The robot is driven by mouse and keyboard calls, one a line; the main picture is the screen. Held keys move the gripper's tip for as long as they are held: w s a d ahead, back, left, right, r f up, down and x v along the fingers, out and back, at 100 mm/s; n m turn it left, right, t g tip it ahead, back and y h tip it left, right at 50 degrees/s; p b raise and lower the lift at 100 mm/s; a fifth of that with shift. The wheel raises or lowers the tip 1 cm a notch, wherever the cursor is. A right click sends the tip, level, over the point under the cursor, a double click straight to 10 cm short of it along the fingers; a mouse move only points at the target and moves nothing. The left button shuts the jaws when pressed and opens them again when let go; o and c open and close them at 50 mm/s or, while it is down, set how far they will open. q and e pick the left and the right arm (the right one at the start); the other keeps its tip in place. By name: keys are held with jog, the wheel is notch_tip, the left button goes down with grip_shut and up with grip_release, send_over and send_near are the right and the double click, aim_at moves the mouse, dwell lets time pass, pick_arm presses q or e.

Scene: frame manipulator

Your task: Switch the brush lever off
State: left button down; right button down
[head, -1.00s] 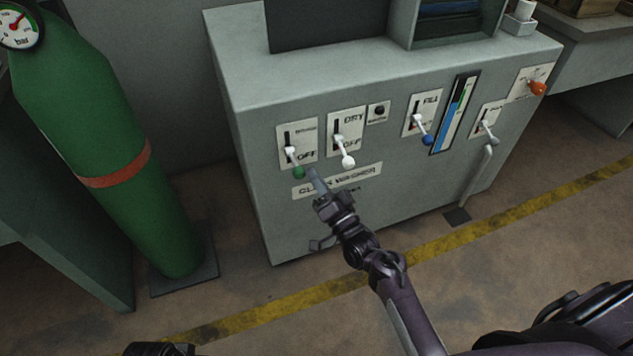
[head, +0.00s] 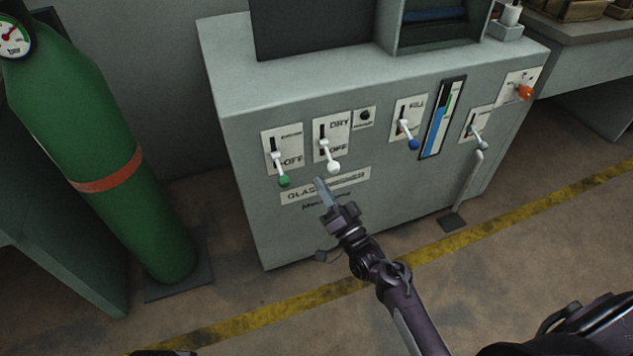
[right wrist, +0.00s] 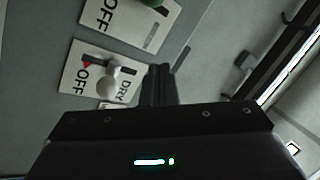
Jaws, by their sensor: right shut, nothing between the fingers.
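The leftmost lever, with a green knob (head: 284,181), sits on a white plate (head: 283,139) on the grey washer's front. It points down, at the OFF end of its slot; the small upper label is too blurred to read, so I take it as the brush lever. Its green knob shows partly at the top edge of the right wrist view (right wrist: 158,2). My right gripper (head: 322,184) is shut and empty, just below the white-knobbed DRY lever (head: 333,167) and to the right of the green knob, apart from it. My left gripper cannot be made out.
The blue-knobbed FILL lever (head: 412,144), a level gauge (head: 442,117) and an orange knob (head: 525,92) are farther right on the washer (head: 240,95). A green gas cylinder (head: 75,130) stands left. The floor in front is clear.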

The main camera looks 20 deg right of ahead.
pick_arm(q)
jog(key=shift+w+a+f, duration=0.15)
jog(key=shift+w+a, duration=0.05)
jog(key=shift+a, duration=0.2)
pick_arm(e)
jog(key=f+v, duration=0.1)
jog(key=v, duration=0.6)
jog(key=shift+a, duration=0.35)
